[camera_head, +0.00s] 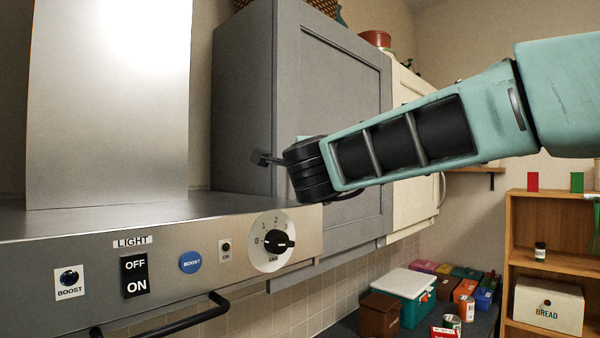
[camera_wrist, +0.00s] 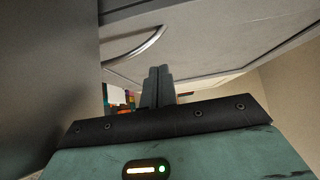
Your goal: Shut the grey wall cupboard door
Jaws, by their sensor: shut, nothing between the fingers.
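The grey wall cupboard (camera_head: 243,110) hangs beside the cooker hood in the head view. Its framed grey door (camera_head: 330,80) faces the room, and my arm crosses its lower part. I cannot tell whether a gap stands along the door's edge. My gripper (camera_head: 265,157) is mostly hidden behind my black wrist joint, in front of the cupboard's lower left part. In the wrist view my gripper (camera_wrist: 158,72) has its fingers together and empty. A curved handle (camera_wrist: 140,45) shows on a pale panel above them. A plain grey surface (camera_wrist: 45,80) fills the left side.
The steel cooker hood (camera_head: 190,235) with a knob and switches juts out at the lower left. A cream cupboard (camera_head: 415,200) adjoins on the right. Several coloured boxes and a teal cool box (camera_head: 415,308) stand on the counter below. A wooden shelf (camera_head: 555,262) stands at the right.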

